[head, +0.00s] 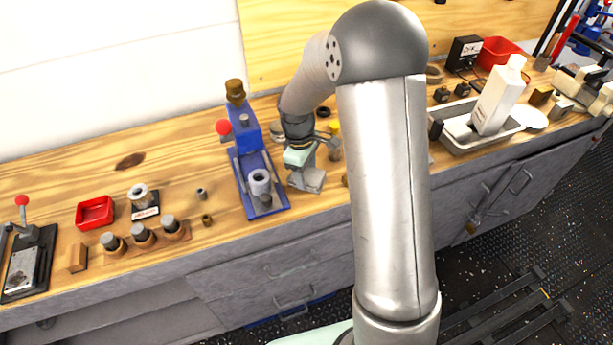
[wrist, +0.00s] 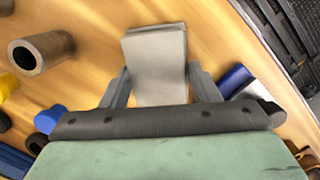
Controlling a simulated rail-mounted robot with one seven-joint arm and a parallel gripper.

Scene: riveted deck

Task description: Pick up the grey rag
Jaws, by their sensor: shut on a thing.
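The grey rag (wrist: 156,65) shows in the wrist view as a folded, flat grey piece between my two fingers. My gripper (wrist: 157,88) is shut on it, with one finger at each side. In the head view the rag (head: 308,181) is a small grey patch just below my gripper (head: 302,170), near the front of the wooden bench. I cannot tell whether it touches the bench top. My arm hides part of the bench to the right.
A blue press (head: 262,178) stands close on the left of my gripper. A grey hollow cylinder (wrist: 40,52) lies at the left in the wrist view. Farther right is a metal tray (head: 460,140) with a white bottle (head: 498,98). Left are a red bin (head: 95,213) and capped cylinders.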

